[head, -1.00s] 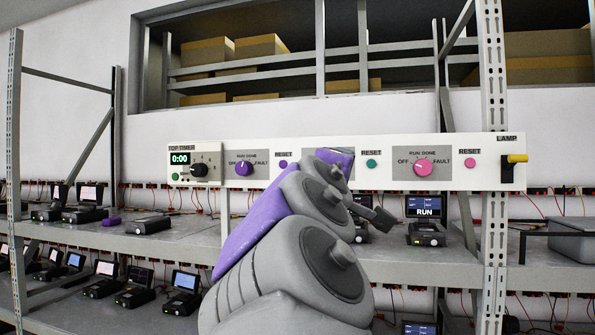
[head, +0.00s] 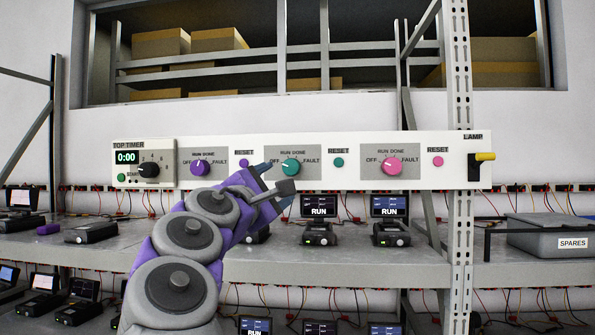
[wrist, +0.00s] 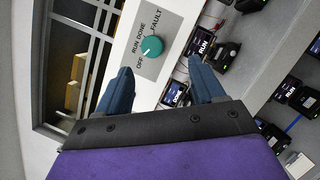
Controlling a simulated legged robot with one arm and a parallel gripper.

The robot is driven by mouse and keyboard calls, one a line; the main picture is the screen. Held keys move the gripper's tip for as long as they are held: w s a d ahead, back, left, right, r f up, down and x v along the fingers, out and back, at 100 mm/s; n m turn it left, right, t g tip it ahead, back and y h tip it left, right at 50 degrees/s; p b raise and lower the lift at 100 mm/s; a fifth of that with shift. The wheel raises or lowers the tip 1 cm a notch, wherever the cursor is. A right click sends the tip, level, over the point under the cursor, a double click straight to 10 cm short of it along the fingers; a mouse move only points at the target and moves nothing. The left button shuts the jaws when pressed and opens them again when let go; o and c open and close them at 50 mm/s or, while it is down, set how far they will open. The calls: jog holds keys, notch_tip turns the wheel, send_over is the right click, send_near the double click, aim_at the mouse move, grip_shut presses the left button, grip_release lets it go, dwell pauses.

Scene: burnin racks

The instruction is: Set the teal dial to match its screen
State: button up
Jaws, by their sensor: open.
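The teal dial (head: 291,167) sits in the middle of the white panel, labelled OFF, RUN, DONE and FAULT. Its white pointer faces left, toward the OFF side. The wrist view shows the same dial (wrist: 152,46) ahead of the fingers, a little above the gap between them. My gripper (head: 276,178) is open and empty in front of the panel, apart from the dial. Below the panel are screens reading RUN (head: 318,204) and RUN (head: 389,205). The wrist view also shows a DONE screen (wrist: 175,94). I cannot tell which screen belongs to the teal dial.
A purple dial (head: 201,167) is to the left and a pink dial (head: 392,167) to the right. A teal reset button (head: 339,162) is close beside the teal dial. Devices fill the shelf (head: 350,262) below.

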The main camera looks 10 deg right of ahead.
aim_at(289, 168)
jog(key=p+x, duration=0.2)
jog(key=x, duration=0.5)
jog(key=shift+a+r, duration=0.15)
jog(key=shift+r, duration=0.05)
jog(key=shift+w+r, duration=0.1)
jog(key=shift+w, duration=0.2)
jog(key=shift+w+p, duration=0.3)
jog(key=shift+p, duration=0.15)
jog(key=shift+w+a+r+p, duration=0.15)
jog(key=shift+w+a+p, duration=0.3)
jog(key=shift+w+a, duration=0.1)
jog(key=shift+w+a+r, duration=0.1)
jog(key=shift+w, duration=0.2)
jog(key=shift+w+r+p, duration=0.15)
jog(key=shift+w+p, duration=0.1)
jog(key=shift+p, duration=0.25)
jog(key=d, duration=0.1)
jog(key=w+d, duration=0.1)
jog(key=d, duration=0.1)
jog(key=shift+p, duration=0.3)
jog(key=shift+d, duration=0.3)
jog(key=shift+a, duration=0.8)
jog(key=shift+c, duration=0.6)
jog(key=shift+a, duration=0.35)
jog(key=c, duration=0.3)
jog(key=shift+d+r, duration=0.1)
jog(key=shift+d, duration=0.5)
jog(key=c, duration=0.4)
jog(key=shift+a, duration=0.1)
jog(key=shift+c, duration=1.1)
